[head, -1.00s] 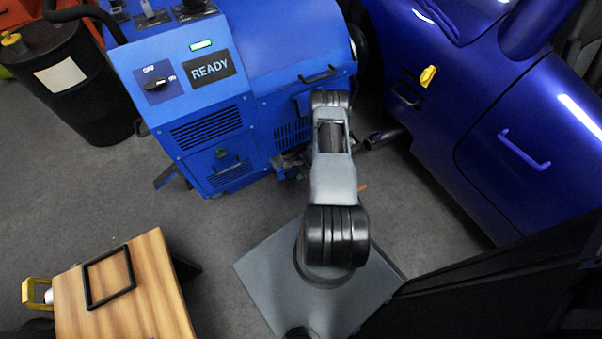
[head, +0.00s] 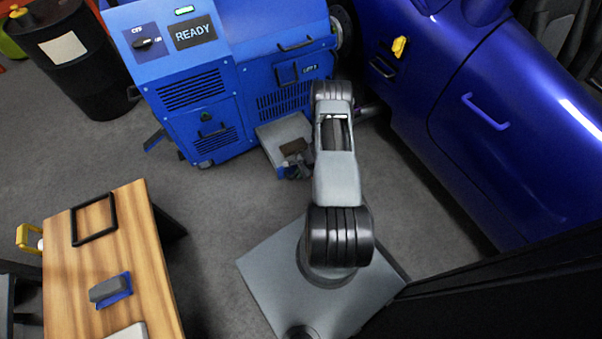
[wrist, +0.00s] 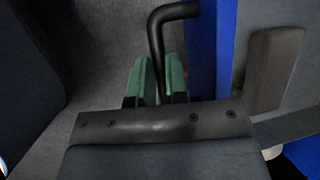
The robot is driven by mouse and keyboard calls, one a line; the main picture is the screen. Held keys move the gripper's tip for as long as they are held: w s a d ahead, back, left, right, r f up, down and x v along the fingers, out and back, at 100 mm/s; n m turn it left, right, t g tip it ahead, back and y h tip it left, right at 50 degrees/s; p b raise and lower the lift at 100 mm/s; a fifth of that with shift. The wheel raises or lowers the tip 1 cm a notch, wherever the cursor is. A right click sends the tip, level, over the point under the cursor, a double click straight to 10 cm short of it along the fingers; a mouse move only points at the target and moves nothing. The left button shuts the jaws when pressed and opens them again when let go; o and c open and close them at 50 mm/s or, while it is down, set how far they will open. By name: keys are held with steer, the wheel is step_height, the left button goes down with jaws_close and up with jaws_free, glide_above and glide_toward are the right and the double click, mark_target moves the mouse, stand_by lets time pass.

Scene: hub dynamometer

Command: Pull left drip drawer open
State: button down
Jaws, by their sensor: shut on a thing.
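A drip drawer (head: 272,132) sticks out open from the lower front of the blue machine (head: 240,75). Its inside is grey and holds a brown block (head: 294,146). In the wrist view its blue front (wrist: 203,45) stands beside a bent black bar handle (wrist: 172,14). My gripper (wrist: 158,78), with green finger pads, is shut on this handle. In the head view my gripper (head: 297,168) is at the drawer's outer end, small and partly hidden by my arm.
A blue car (head: 450,120) stands close on the right. A wooden table (head: 70,270) with a black frame (head: 94,219) and a blue-and-grey object (head: 112,290) is at lower left. A black drum (head: 75,65) stands at upper left. Grey floor (head: 225,215) between is clear.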

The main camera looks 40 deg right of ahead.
steer(key=shift+d, duration=0.1)
steer(key=c, duration=1.1)
jaws_free()
steer(key=p+v, duration=0.4)
steer(key=v, duration=0.9)
steer(key=shift+s+d+r+p, duration=0.1)
steer(key=shift+r+p, duration=0.25)
steer(key=w+a+r+n+p, duration=0.25)
steer(key=a+r+p, duration=0.2)
steer(key=r, duration=0.85)
steer(key=w+a+r+n+p, duration=0.1)
steer(key=a+r+n+p, duration=0.3)
steer(key=r, duration=0.9)
steer(key=w+a+r+n+p, duration=0.25)
steer(key=r+p, duration=0.25)
steer(key=r, duration=0.8)
steer(key=s+a+r+n+h+p, duration=0.1)
steer(key=s+a+r+n+p, duration=0.2)
steer(key=r, duration=0.7)
steer(key=s+a+r+n+h+p, duration=0.1)
steer(key=s+a+r+n+p, duration=0.2)
steer(key=s+r+p, duration=0.3)
steer(key=s+a+r+n+h+p, duration=0.2)
steer(key=s+a+r+n+p, duration=0.2)
steer(key=r, duration=1)
steer(key=shift+s+a+t+p, duration=0.4)
steer(key=shift+s+a+p, duration=0.15)
steer(key=shift+s+a, duration=0.35)
